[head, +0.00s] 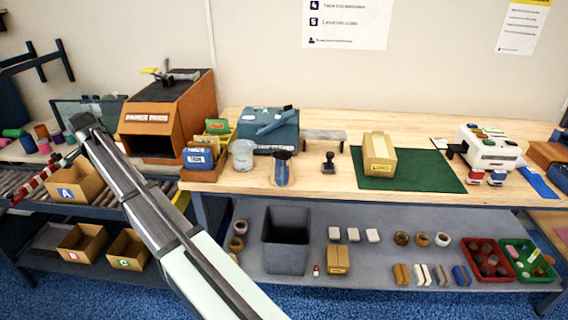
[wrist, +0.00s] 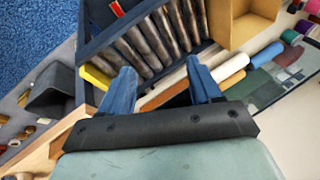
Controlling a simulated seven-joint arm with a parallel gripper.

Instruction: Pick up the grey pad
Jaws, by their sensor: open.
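My gripper (head: 84,124) is at the upper left in the head view, above the roller rack and far from the lower shelf. In the wrist view its two blue fingers (wrist: 160,82) stand apart with nothing held between them. I cannot tell for sure which thing is the grey pad. Small pale blocks (head: 353,234) lie in a row on the lower shelf, and a pale grey-white pair (head: 421,275) stands among brown and blue ones nearer the front.
The lower shelf (head: 380,255) holds a dark bin (head: 286,240), rolls and red and green trays. Cardboard boxes (head: 82,181) sit below my gripper.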

